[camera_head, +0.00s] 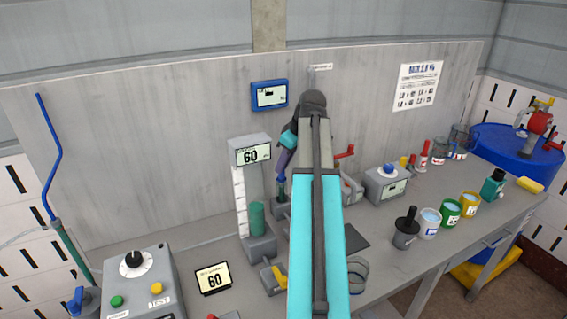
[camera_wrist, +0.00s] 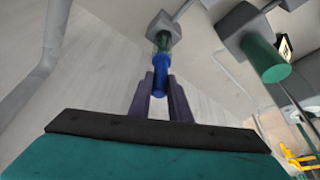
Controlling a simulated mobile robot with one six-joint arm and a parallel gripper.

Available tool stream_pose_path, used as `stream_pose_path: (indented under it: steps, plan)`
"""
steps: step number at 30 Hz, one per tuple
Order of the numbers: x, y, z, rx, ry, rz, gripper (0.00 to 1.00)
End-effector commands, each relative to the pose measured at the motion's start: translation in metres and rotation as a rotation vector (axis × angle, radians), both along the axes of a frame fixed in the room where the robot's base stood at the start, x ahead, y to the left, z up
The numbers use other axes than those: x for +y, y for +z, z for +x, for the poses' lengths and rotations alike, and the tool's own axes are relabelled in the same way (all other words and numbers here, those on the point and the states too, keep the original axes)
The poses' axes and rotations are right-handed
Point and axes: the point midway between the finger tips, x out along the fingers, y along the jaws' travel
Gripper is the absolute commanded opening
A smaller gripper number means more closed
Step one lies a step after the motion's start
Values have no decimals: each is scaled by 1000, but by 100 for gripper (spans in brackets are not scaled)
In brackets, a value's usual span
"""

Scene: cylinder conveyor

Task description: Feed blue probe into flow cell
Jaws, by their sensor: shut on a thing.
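The blue probe (camera_wrist: 160,75) is a short blue cylinder held between the two dark purple fingers of my gripper (camera_wrist: 161,84) in the wrist view. A narrower green part (camera_wrist: 163,41) is in line with its far end and meets a grey block (camera_wrist: 165,27), which seems to be the flow cell. I cannot tell how far the probe is inside the green part. In the head view, my gripper (camera_head: 282,167) points down above a small grey block (camera_head: 280,209) at the back of the bench. My arm hides part of that area.
A grey stand (camera_head: 240,195) with a 60 display and a green cylinder (camera_head: 257,218) is close on the left. A grey box with a blue knob (camera_head: 388,184) stands on the right. The grey wall panel is close behind.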

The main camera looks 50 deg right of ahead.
Motion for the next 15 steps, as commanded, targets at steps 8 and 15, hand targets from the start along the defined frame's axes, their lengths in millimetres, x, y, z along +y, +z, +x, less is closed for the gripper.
stream_pose_path:
  steps: [8, 15]
  plan:
    - [0, -8, 0, 0, 0, 0, 0]
    - [0, -10, 0, 0, 0, 0, 0]
